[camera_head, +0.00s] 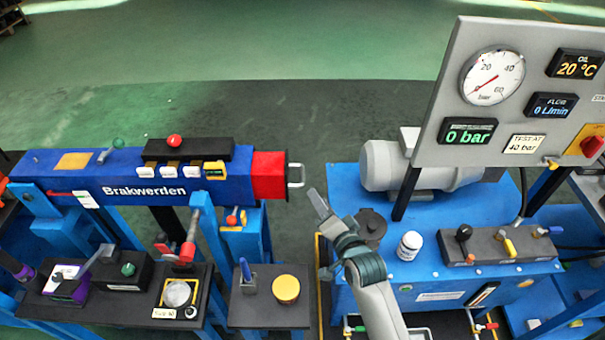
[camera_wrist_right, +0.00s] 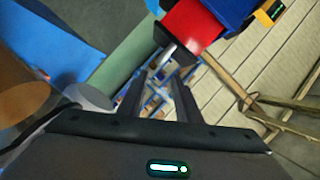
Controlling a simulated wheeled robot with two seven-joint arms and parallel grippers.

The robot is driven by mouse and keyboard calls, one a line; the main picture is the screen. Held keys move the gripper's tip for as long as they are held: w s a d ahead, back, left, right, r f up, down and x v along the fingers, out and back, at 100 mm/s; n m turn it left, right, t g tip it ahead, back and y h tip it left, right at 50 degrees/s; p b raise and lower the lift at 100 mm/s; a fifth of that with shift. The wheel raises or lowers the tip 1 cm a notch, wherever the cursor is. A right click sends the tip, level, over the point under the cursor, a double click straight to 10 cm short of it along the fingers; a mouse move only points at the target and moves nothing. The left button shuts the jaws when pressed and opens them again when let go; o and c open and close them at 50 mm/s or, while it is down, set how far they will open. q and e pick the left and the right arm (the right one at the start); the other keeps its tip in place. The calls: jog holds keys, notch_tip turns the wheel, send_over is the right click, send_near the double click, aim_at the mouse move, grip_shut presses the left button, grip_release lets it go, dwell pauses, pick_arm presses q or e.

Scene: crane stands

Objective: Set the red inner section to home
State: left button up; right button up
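The red inner section (camera_head: 269,175) sticks a short way out of the right end of the blue Brakwerden beam (camera_head: 140,180). A pale loop handle (camera_head: 296,175) is on its end. My right gripper (camera_head: 319,200) is just right of and below the handle, apart from it. In the right wrist view, the red section (camera_wrist_right: 190,27) is ahead at the top, with the handle (camera_wrist_right: 167,55) pointing back toward the gripper (camera_wrist_right: 158,88). The two fingers stand apart with nothing between them. My left gripper is not in view.
A control bench (camera_head: 110,300) with levers and buttons stands below the beam. A side table (camera_head: 268,317) holds a yellow button. On the right are a blue hydraulic unit (camera_head: 440,282), a grey motor (camera_head: 385,165) and a gauge panel (camera_head: 510,120) reading 0 bar.

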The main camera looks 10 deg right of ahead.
aim_at(303, 174)
jog(key=p+x, duration=0.2)
jog(key=x, duration=1.2)
jog(key=shift+r, duration=0.1)
jog(key=shift+s, duration=0.1)
grip_shut()
